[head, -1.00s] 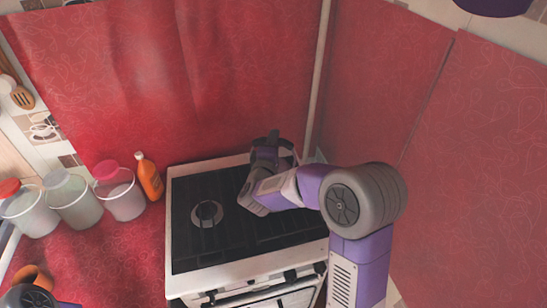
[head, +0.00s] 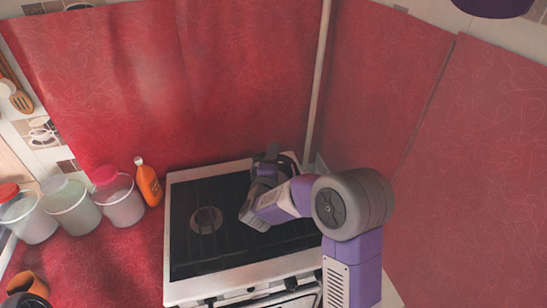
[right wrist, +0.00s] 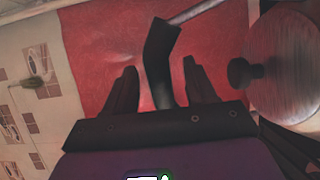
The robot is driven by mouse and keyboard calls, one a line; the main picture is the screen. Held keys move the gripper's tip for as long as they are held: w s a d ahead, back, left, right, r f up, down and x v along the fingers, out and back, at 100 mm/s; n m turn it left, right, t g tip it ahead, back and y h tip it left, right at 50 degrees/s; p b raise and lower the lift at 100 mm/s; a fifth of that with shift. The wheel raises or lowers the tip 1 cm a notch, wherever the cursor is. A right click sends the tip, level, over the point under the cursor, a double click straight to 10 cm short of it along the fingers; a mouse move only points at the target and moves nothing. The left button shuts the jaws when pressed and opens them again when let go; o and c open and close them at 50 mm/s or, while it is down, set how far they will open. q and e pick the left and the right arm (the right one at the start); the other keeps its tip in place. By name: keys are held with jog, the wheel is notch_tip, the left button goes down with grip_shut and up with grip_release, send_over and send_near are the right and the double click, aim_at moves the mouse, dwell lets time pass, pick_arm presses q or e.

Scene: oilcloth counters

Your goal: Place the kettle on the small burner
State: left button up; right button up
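The kettle (right wrist: 290,75) shows in the right wrist view as a round metal body with a dark knob. Its dark curved handle (right wrist: 160,60) runs between the two fingers of my right gripper (right wrist: 158,90). Gaps show on both sides of the handle, so the fingers look apart around it. In the head view my right gripper (head: 268,165) is over the back right of the stove (head: 225,255), and my arm hides most of the kettle there. A round burner (head: 206,220) shows bare at the stove's left; other burners are hidden or unclear.
Several lidded containers (head: 120,205) and an orange bottle (head: 149,182) stand on the counter (head: 105,260) left of the stove. An orange mug-like vessel (head: 30,284) is at the front left. A red wall covering (head: 230,90) rises close behind the stove.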

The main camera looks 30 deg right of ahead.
jog(key=shift+s+a+r, duration=0.1)
jog(key=shift+r, duration=0.05)
jog(key=v, duration=1.1)
jog(key=shift+s+a+p, duration=0.15)
jog(key=shift+s+p, duration=0.15)
jog(key=shift+p, duration=0.05)
